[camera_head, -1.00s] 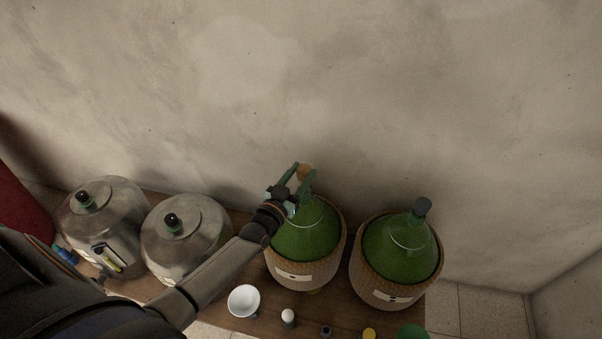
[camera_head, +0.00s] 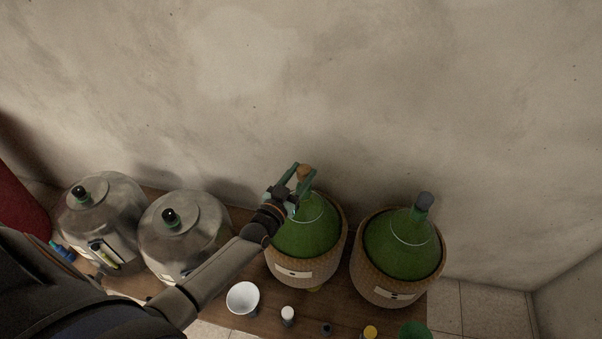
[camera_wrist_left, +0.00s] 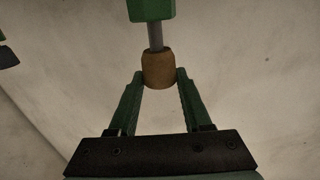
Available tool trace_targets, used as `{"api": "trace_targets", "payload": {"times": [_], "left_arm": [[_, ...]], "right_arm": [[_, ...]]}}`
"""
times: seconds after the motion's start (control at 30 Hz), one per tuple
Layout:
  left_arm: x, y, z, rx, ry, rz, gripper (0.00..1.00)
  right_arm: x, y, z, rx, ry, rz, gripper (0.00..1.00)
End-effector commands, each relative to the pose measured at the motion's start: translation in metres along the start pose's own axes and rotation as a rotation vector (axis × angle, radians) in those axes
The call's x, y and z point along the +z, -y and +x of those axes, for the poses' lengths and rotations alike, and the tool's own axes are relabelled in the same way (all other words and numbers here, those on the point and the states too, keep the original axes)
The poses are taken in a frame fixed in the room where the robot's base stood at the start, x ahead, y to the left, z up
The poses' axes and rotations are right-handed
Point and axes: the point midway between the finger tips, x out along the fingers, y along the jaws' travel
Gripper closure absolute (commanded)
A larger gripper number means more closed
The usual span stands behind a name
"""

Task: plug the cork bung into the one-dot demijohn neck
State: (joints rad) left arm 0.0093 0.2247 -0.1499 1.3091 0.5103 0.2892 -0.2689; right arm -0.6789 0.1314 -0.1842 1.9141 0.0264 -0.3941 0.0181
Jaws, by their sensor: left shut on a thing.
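The cork bung (camera_head: 304,172) is pinched between the tips of my left gripper (camera_head: 302,175). The gripper is over the left green demijohn (camera_head: 305,238), whose label seems to bear one dot. Its neck is mostly hidden by the gripper in the head view. My right gripper is out of view.
Two glass or metal vessels (camera_head: 182,235) stand left. A white bowl (camera_head: 242,298) and several small items line the front of the wooden table (camera_head: 270,318). A wall is behind.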

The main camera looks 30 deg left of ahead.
Motion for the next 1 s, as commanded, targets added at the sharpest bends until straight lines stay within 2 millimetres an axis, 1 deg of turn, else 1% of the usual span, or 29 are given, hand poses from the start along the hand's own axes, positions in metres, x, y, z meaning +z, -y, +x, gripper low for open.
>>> {"api": "trace_targets", "payload": {"times": [0.8, 0.83, 1.0], "left_arm": [[0.021, 0.0, 0.0, 0.0, 0.0, -0.001, 1.0], [0.02, 0.0, 0.0, 0.0, -0.001, -0.001, 0.49], [0.02, 0.0, 0.0, 0.0, 0.0, -0.001, 0.3]], "right_arm": [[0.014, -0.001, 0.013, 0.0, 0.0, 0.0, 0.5], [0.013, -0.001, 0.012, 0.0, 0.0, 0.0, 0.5], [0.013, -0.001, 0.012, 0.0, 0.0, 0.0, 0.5]]}}
